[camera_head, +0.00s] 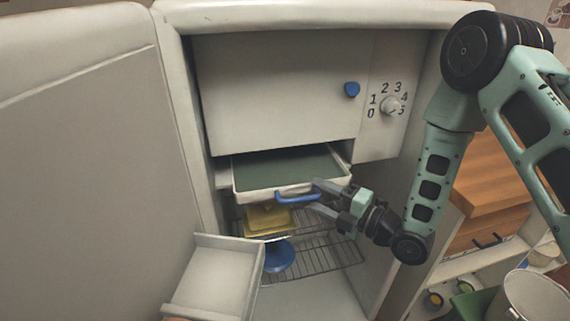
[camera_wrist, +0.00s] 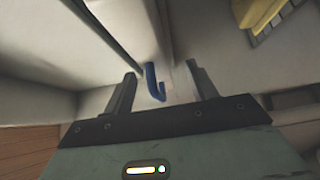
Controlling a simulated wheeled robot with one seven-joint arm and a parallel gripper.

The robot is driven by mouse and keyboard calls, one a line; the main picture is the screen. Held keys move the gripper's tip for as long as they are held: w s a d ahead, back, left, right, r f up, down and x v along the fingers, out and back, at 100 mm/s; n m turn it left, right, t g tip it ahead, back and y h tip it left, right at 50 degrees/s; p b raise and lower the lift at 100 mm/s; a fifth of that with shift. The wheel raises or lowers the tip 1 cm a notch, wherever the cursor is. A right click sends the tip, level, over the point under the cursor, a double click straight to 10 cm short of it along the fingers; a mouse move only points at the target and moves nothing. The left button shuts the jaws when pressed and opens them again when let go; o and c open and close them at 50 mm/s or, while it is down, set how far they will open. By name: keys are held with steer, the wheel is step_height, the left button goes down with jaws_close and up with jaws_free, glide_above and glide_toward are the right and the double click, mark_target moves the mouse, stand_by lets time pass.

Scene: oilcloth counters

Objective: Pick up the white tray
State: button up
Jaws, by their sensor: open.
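The white tray (camera_head: 276,191) is a shallow tray with a white rim, a grey-green inside and a blue handle (camera_head: 298,196) on its front. It sticks partly out of the cabinet, below the closed white flap. My gripper (camera_head: 316,197) is at the right end of the handle, with its fingers apart. In the wrist view the blue handle (camera_wrist: 154,84) shows between the two open fingers of my gripper (camera_wrist: 161,72). I cannot tell whether either finger touches it. The back of the tray is hidden inside the cabinet.
A white open bin (camera_head: 215,274) juts out at lower left, beside the open door (camera_head: 85,150). A metal pot (camera_head: 530,297) stands at lower right.

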mark_target(313, 189)
steer(key=x, duration=0.1)
steer(key=p+x, duration=0.1)
steer(key=x, duration=0.1)
steer(key=p+x, duration=0.1)
steer(key=shift+w+r, duration=0.2)
steer(key=shift+r, duration=0.2)
steer(key=shift+w+a+f, duration=0.1)
steer(key=shift+w+a, duration=0.15)
steer(key=shift+a, duration=0.05)
steer(key=c, duration=1.1)
steer(key=shift+c, duration=0.2)
